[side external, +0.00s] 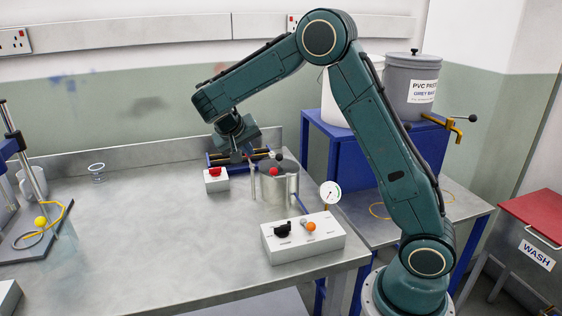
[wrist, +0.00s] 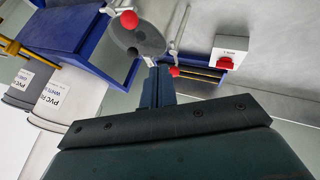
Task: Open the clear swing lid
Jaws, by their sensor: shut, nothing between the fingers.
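A round metal pot (side external: 279,190) stands near the back right of the bench. In the wrist view the pot (wrist: 138,42) shows a grey round mouth, with a red ball knob (wrist: 129,20) over it. The clear lid itself is hard to make out, and I cannot tell its angle. A second red ball (wrist: 174,71) shows beside the pot, close to my fingers. My gripper (side external: 240,153) is above the bench, just left of and behind the pot. In the wrist view my gripper (wrist: 151,62) is shut and empty, with its tip near the pot's edge.
A control box (side external: 302,237) with knobs and a round gauge (side external: 330,193) stand in front and right. A small clear cup (side external: 97,170) is far left. The middle of the bench is clear.

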